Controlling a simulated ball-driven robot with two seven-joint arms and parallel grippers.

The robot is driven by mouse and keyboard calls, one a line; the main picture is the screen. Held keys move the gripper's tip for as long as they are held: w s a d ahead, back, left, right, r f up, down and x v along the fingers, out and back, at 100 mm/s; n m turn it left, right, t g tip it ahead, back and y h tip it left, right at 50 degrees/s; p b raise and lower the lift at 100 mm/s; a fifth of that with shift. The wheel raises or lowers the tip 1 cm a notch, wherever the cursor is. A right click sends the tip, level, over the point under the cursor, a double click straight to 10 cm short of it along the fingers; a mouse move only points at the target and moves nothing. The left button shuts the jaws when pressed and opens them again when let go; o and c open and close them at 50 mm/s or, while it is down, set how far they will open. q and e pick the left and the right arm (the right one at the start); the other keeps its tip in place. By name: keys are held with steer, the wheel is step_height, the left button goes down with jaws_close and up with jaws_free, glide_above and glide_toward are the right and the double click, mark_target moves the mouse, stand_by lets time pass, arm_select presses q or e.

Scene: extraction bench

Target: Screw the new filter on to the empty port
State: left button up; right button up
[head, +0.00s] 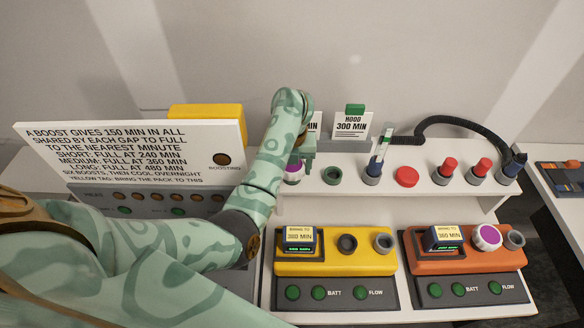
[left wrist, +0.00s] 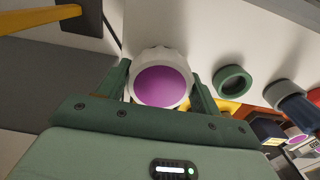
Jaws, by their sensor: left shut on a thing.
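A white filter with a purple face (head: 293,174) is at the left end of the white shelf. My left gripper (head: 298,165) is shut on it; in the left wrist view the filter (left wrist: 163,84) sits between the two green fingers. Whether it touches the shelf I cannot tell. The yellow unit (head: 290,265) below has an open dark ring port (head: 347,244) with nothing on it. A lighter grey ring (head: 384,243) sits to its right. The orange unit (head: 420,264) carries a similar white and purple filter (head: 487,237). My right gripper is not in view.
Right of the held filter stand an empty green ring holder (head: 332,175), a grey holder with a pen-like tool (head: 375,170), a red cap (head: 407,177) and red-topped pieces (head: 447,168). A black hose (head: 455,122) arches behind. A sign board (head: 130,150) stands at left.

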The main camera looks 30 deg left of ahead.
arm_select(q)
steer(key=shift+r+p, duration=2.3)
steer(key=shift+r, duration=0.25)
steer(key=shift+f, duration=0.15)
